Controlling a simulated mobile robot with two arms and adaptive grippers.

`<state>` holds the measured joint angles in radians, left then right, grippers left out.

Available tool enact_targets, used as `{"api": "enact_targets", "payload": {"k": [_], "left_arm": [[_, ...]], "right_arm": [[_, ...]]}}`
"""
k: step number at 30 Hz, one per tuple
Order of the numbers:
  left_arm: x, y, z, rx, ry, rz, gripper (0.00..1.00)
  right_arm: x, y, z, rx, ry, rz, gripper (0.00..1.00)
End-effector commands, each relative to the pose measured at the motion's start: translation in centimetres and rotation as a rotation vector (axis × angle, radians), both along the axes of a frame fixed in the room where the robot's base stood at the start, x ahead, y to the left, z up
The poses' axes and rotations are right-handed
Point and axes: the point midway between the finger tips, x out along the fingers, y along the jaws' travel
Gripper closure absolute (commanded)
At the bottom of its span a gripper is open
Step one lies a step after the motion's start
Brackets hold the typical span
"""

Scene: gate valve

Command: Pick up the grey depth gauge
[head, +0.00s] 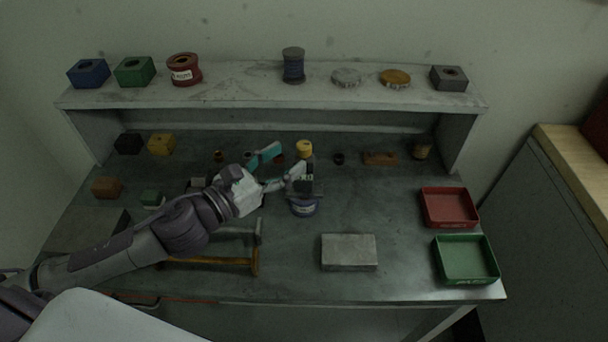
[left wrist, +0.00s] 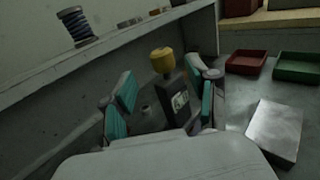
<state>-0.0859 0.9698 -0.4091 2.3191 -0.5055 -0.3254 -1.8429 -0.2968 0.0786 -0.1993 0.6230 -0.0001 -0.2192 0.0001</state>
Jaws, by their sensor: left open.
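The grey depth gauge (head: 308,184) is a dark upright body with a small display and a crosspiece low down, right of the bench's middle. It also shows in the left wrist view (left wrist: 179,99), between the two fingers in the picture. My left gripper (head: 284,164) is open, its teal-padded fingers spread at the gauge's left and upper side. One finger overlaps the gauge's edge in the head view. I cannot tell whether it touches. My right gripper is not in view.
A grey block (head: 348,252), a hammer (head: 257,262), a red tray (head: 449,207) and a green tray (head: 466,260) lie nearer the front. A raised shelf (head: 240,94) with several items runs along the back.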

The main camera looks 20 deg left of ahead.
Motion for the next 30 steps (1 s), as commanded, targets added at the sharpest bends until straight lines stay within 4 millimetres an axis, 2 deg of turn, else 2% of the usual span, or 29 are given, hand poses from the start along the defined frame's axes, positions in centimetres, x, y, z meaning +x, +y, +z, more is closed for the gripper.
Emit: {"api": "enact_targets", "payload": {"k": [7, 11, 20, 30], "left_arm": [[2.5, -1.8, 0.3, -0.005, -0.001, 0.001, 0.41], [3.9, -2.5, 0.0, -0.004, 0.000, 0.001, 0.41], [4.3, -2.8, -0.3, 0.000, 0.001, -0.001, 0.41], [4.3, -2.8, -0.3, 0.000, 0.001, 0.000, 0.96]], "right_arm": [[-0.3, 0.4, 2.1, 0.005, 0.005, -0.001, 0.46], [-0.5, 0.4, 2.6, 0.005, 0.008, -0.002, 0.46], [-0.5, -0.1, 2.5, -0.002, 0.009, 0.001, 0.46], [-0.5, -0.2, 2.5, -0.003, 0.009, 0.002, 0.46]]}}
